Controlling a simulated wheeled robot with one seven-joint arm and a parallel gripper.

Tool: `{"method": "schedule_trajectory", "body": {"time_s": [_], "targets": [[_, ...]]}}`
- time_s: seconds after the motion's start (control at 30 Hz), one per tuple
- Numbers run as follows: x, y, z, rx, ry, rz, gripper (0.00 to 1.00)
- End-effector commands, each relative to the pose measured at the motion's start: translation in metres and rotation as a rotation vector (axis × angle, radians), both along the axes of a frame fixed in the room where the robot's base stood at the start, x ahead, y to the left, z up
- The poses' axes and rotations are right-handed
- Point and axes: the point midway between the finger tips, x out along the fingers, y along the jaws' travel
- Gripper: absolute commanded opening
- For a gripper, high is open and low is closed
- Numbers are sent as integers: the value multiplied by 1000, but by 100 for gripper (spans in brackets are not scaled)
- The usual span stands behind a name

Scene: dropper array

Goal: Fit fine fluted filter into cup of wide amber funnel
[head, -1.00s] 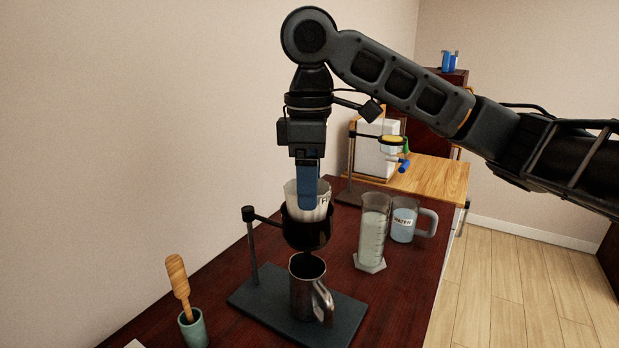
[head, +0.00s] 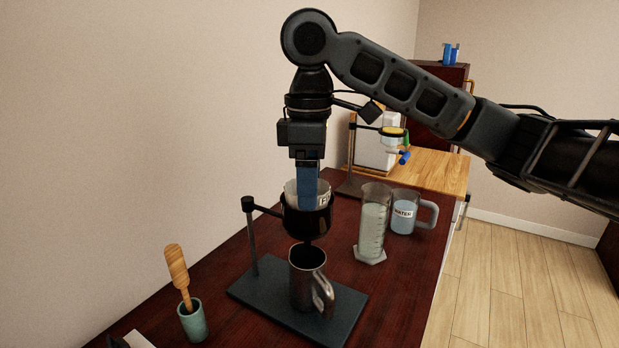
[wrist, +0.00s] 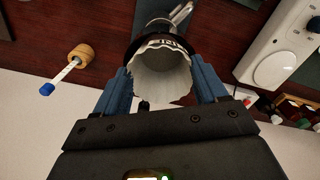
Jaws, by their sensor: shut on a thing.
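The fluted filter (head: 294,187) is a white, pleated paper cup with a printed label. It sits low inside the dark funnel cup (head: 307,222), with only its upper rim showing above the cup in the head view. In the wrist view the filter (wrist: 163,80) is between the blue fingers, its wavy near edge toward me. My gripper (head: 307,190) points straight down and is shut on the filter's wall. The funnel looks black, not clearly amber, and is held by a stand (head: 251,236). Whether the filter touches the cup's bottom is hidden.
A steel pitcher (head: 303,283) stands on the stand's base (head: 262,300) under the funnel. A graduated cylinder (head: 372,226) and a water mug (head: 403,216) stand to the right. A green pot (head: 192,321) with a wooden-handled tool is at front left.

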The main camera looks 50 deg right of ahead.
Motion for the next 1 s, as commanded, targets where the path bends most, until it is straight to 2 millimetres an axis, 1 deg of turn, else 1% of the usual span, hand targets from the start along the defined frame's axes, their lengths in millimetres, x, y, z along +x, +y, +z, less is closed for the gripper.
{"method": "schedule_trajectory", "body": {"time_s": [0.23,0.27,0.53,0.73,0.83,0.93,1.0], "targets": [[0,0,-2,0,0,0,55],[0,0,-2,-1,1,0,74],[0,0,-2,-1,1,0,100],[0,0,-2,-1,1,0,100],[0,0,2,-1,0,0,100],[1,0,12,-4,-2,0,100],[1,0,24,-5,-4,1,100]]}}
